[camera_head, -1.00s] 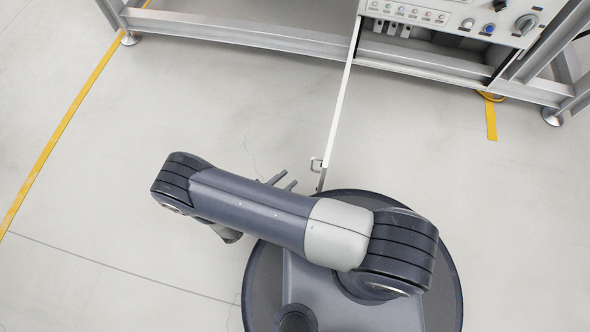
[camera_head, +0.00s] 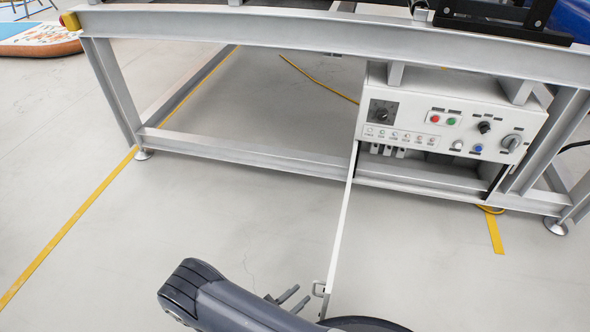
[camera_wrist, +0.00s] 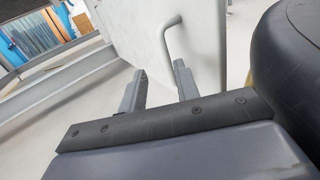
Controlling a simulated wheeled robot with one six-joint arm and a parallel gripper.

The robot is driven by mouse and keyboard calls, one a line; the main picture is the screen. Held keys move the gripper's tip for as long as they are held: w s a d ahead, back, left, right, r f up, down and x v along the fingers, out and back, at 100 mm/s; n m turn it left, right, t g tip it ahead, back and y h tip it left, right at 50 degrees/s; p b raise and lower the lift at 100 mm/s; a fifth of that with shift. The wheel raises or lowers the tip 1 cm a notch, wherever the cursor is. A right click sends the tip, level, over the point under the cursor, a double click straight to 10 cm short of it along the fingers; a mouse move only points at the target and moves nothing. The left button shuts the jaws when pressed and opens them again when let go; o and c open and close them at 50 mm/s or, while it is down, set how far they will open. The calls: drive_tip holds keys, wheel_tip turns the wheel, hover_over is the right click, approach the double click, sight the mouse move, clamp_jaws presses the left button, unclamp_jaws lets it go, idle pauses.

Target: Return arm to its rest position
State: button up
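My gripper (camera_head: 287,299) shows at the bottom of the head view, its two grey fingers apart with nothing between them. It lies just left of the handle (camera_head: 319,289) on the edge of a white cabinet door (camera_head: 342,232), which hangs open from the control cabinet (camera_head: 450,122). In the wrist view my gripper (camera_wrist: 160,85) also has its fingers apart and empty, with the door's inner or outer face (camera_wrist: 200,50) and its handle (camera_wrist: 168,38) close ahead. I cannot tell whether the fingers touch the door. My arm is folded low over my base.
A grey metal frame (camera_head: 240,155) stands across the back and carries the cabinet. Yellow floor tape (camera_head: 65,232) runs at the left. The pale floor at left and right is clear. An inflatable board (camera_head: 38,38) lies at the far left.

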drive_tip(key=b+x, duration=0.1)
drive_tip(key=x, duration=0.4)
drive_tip(key=shift+s+d, duration=0.1)
drive_tip(key=shift+d, duration=0.1)
drive_tip(key=shift+a, duration=0.1)
